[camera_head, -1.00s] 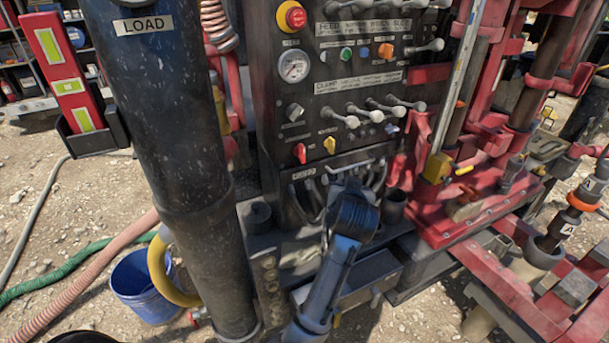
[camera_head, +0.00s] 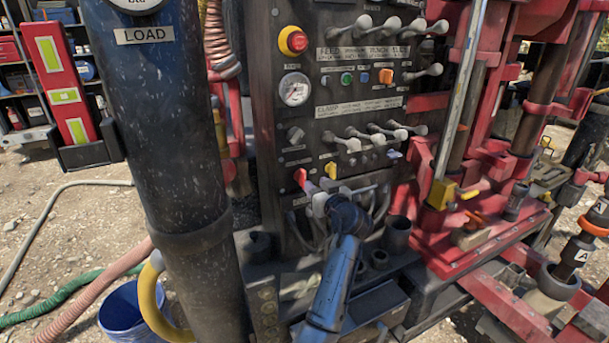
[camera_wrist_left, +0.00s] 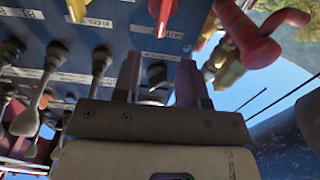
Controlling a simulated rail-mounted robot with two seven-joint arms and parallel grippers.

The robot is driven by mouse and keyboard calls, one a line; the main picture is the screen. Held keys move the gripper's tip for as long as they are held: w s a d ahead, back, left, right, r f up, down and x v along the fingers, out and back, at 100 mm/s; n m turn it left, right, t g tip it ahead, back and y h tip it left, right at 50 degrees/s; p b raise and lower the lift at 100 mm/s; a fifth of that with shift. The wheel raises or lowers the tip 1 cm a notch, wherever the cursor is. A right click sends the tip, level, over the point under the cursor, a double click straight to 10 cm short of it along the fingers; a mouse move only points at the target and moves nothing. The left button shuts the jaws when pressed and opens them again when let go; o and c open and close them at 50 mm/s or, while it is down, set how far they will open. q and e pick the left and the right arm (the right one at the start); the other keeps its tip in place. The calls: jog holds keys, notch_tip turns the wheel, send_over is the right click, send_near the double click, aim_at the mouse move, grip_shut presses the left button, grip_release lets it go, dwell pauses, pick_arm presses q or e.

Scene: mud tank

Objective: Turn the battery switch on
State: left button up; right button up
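The battery switch appears to be the red knob (camera_head: 300,178) low on the left of the dark control panel (camera_head: 262,85). A label beside the red knob (camera_wrist_left: 162,14) in the left wrist view is too blurred to read surely. A yellow knob (camera_head: 331,170) sits to its right in the head view. My left gripper (camera_head: 314,192) is just below and close to these knobs. In the left wrist view its fingers (camera_wrist_left: 158,82) are apart and empty, with a dark knob (camera_wrist_left: 157,73) visible between them. Contact with the red knob cannot be made out. My right gripper is not in view.
Several grey levers (camera_head: 384,133) and a red emergency button (camera_head: 293,41) are on the panel. A thick black post (camera_head: 165,120) marked LOAD stands close on the left. Hoses (camera_head: 372,208) hang below the panel. Red machinery (camera_head: 480,225) stands to the right.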

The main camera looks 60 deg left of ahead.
aim_at(305, 174)
pick_arm(q)
jog(key=a, duration=0.5)
jog(key=w+a, duration=0.1)
jog(key=a, duration=0.2)
jog(key=shift+c, duration=0.2)
grip_shut()
